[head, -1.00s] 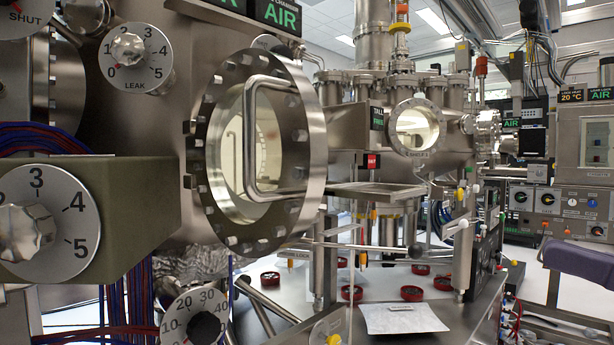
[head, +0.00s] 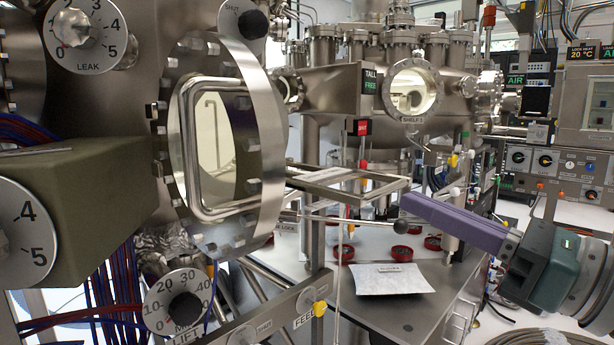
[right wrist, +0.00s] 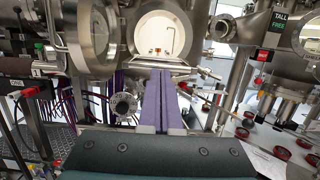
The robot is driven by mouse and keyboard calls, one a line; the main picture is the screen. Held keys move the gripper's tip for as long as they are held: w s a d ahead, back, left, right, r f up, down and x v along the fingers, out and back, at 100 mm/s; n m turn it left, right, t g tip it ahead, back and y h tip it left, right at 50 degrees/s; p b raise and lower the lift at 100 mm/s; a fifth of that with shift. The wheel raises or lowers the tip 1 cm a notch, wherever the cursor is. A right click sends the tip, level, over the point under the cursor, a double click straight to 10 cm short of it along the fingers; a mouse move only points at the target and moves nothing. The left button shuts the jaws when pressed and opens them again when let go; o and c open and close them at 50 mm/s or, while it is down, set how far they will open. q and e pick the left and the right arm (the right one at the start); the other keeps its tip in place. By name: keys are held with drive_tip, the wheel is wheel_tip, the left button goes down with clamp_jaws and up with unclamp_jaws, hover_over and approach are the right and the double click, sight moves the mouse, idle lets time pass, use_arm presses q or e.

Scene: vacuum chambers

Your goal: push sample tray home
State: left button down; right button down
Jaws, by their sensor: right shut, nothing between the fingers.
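The sample tray (head: 386,203) is a flat metal frame. It sticks out level to the right of the round flanged chamber door (head: 262,150) in the head view. My right gripper (head: 408,203) comes in from the right with its long purple fingers together and empty. Its tips are close to the tray's outer right end; I cannot tell whether they touch. In the right wrist view the fingers (right wrist: 161,73) point toward the lit round chamber opening (right wrist: 160,35), with a pale metal edge just beyond the tips. My left gripper is not in view.
A thin rod with a dark ball end (head: 399,227) runs just below the tray. A white sheet (head: 390,279) and several red-rimmed discs (head: 401,253) lie on the metal table below. A ported chamber (head: 412,88) stands behind. Dials and a green block (head: 85,190) fill the left.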

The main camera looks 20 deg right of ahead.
drive_tip(key=shift+x, duration=0.8)
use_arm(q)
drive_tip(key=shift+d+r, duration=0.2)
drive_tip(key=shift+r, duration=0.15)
